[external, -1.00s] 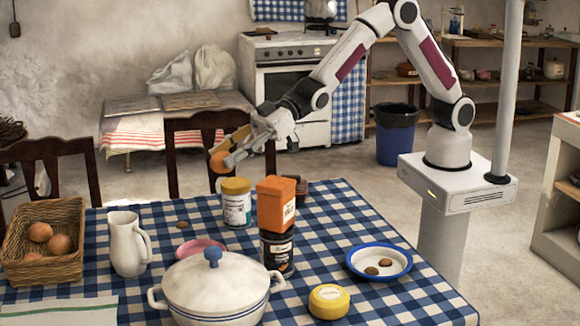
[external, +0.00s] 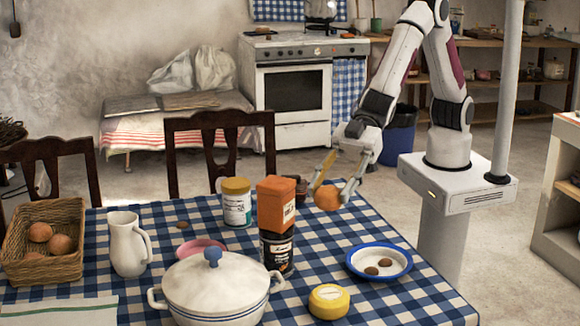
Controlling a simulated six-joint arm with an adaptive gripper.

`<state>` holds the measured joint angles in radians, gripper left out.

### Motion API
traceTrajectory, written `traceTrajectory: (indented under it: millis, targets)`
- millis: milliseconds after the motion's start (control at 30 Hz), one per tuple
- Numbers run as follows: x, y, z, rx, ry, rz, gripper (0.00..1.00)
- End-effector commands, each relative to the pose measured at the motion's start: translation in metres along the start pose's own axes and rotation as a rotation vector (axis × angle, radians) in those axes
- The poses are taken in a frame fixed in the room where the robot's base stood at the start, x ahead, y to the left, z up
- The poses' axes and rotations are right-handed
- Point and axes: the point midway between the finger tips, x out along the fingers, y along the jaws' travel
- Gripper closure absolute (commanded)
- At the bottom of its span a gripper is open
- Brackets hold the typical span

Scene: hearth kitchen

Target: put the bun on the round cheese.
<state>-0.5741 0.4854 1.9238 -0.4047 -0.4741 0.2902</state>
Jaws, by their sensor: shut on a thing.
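The bun (external: 327,197) is round and orange-brown. My gripper (external: 332,190) is shut on it and holds it in the air above the far right part of the table. The round cheese (external: 328,301) is a low yellow wheel with a pale label on top, near the front of the table. It stands clear, and nothing lies on it. The bun is above and behind the cheese in the picture, well apart from it.
A tall orange-topped container (external: 276,225) stands left of the bun. A lidded white pot (external: 213,290) stands left of the cheese. A basket (external: 22,262) and a white jug (external: 126,244) are farther left.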

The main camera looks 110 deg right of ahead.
Motion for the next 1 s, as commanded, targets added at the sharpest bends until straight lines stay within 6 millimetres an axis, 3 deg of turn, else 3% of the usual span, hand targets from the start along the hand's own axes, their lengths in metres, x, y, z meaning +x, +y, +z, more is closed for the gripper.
traceTrajectory:
  millis: [67,700,1000]
  targets:
    - [-0.001,-0.016,0.000,-0.009,-0.001,-0.022,0.69]
    - [0.038,-0.011,0.093,-0.005,-0.004,-0.015,0.69]
    - [0.042,-0.010,0.103,-0.006,-0.001,-0.015,0.69]
